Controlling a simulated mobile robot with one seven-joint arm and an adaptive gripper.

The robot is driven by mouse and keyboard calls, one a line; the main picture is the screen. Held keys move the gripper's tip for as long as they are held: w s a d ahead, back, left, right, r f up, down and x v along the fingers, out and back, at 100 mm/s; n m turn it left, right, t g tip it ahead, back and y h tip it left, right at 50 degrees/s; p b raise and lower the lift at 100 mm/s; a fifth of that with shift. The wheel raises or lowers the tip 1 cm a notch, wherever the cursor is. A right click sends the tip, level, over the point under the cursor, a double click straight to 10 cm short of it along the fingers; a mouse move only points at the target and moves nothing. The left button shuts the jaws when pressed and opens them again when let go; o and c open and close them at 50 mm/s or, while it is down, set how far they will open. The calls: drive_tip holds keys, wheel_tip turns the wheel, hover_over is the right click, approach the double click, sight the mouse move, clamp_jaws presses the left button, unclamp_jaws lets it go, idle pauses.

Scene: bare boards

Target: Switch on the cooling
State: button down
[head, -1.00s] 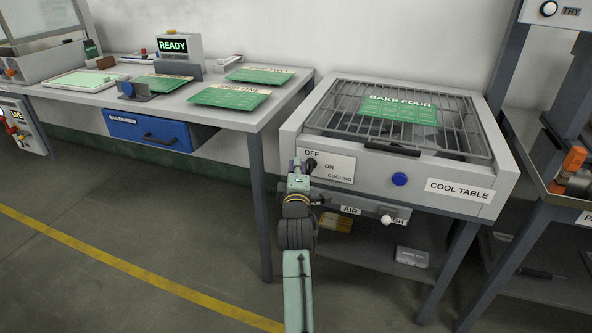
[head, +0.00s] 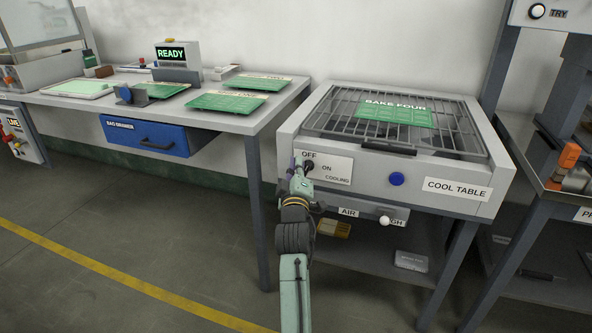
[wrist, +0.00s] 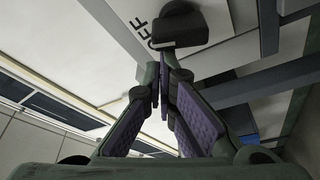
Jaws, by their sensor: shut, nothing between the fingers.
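The cooling switch is a black knob (head: 309,165) on a white label plate (head: 334,172) reading OFF, ON and COOLING, at the left of the cool table's (head: 420,187) front. In the wrist view the knob (wrist: 180,28) shows as a dark block beside the letters OFF. My gripper (head: 297,163) is at the knob's left side, its fingers shut and empty. In the wrist view the fingertips (wrist: 160,72) meet just short of the knob. I cannot tell whether they touch it, and its exact setting is too small to read.
A blue button (head: 396,179) sits right of the switch on the same front. Below hangs a smaller panel with a white knob (head: 384,220). A green BAKE FOUR card (head: 395,113) lies on the rack. The bench with a blue drawer (head: 150,137) stands left.

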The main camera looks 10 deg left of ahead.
drive_tip(key=shift+d+f+m+t+h+b, duration=0.15)
drive_tip(key=shift+m+t+h+b, duration=0.1)
drive_tip(key=shift+m+b, duration=0.55)
drive_tip(key=shift+d+r+m+t+h+b, duration=0.1)
drive_tip(key=shift+d+m+t+h+b, duration=0.1)
drive_tip(key=shift+m+b, duration=0.55)
drive_tip(key=shift+d+f+m+t+h+b, duration=0.15)
drive_tip(key=shift+m+h+b, duration=0.1)
drive_tip(key=shift+m+b, duration=0.55)
drive_tip(key=m+h+b, duration=0.1)
drive_tip(key=m+b, duration=0.2)
drive_tip(key=d+m+h+b, duration=0.1)
drive_tip(key=m+h+b, duration=0.1)
drive_tip(key=m+b, duration=0.1)
drive_tip(key=shift+s+d+m+t+b, duration=0.15)
drive_tip(key=shift+m+t+b, duration=0.25)
drive_tip(key=shift+b, duration=0.4)
drive_tip(key=shift+d+r+p, duration=0.1)
drive_tip(key=shift+r+p, duration=0.25)
wheel_tip(320, 180, up, 10)
